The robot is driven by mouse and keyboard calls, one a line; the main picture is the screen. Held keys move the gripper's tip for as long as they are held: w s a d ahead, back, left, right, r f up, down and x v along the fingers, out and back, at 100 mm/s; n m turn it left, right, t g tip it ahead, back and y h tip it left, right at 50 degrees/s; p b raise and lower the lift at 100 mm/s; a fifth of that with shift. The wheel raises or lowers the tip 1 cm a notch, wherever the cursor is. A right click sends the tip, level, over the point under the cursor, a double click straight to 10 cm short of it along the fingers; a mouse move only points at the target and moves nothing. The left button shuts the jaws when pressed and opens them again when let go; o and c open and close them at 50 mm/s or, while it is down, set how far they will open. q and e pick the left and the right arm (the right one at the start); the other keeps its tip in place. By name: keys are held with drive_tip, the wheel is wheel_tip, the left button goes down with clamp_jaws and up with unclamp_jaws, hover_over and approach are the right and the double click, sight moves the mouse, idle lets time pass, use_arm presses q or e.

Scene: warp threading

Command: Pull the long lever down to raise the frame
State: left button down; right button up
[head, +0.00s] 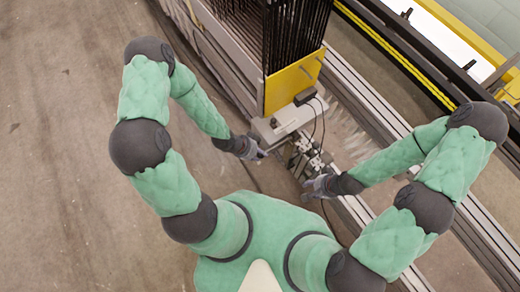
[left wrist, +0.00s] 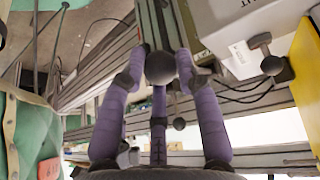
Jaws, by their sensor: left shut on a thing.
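My left gripper (head: 258,151) is beside the machine's front end in the head view. The lever's shaft is mostly hidden behind the knob and fingers. My right gripper (head: 312,188) is to the right, near the small mechanism (head: 305,155); its fingers are too small to tell open from shut. The frame that the lever moves cannot be made out clearly.
A yellow panel (head: 293,82) with dark rods behind it stands above a white box (head: 283,121) with cables. Another dark knob (left wrist: 271,66) sits near the box in the left wrist view. Metal rails (head: 375,110) run diagonally on the right. Bare floor (head: 60,150) lies left.

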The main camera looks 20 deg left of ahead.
use_arm(q)
drive_tip(key=shift+s+a+f, duration=0.1)
drive_tip(key=shift+s+f, duration=0.2)
drive_tip(key=shift+f, duration=0.3)
drive_tip(key=shift+s+f, duration=0.3)
drive_tip(key=shift+f, duration=0.25)
drive_tip(key=shift+w+a, duration=0.1)
drive_tip(key=shift+w, duration=0.05)
drive_tip(key=c, duration=1)
unclamp_jaws()
drive_tip(key=shift+o, duration=0.5)
drive_tip(key=shift+w+a, duration=0.15)
drive_tip(key=shift+r, duration=0.1)
drive_tip(key=shift+r, duration=0.1)
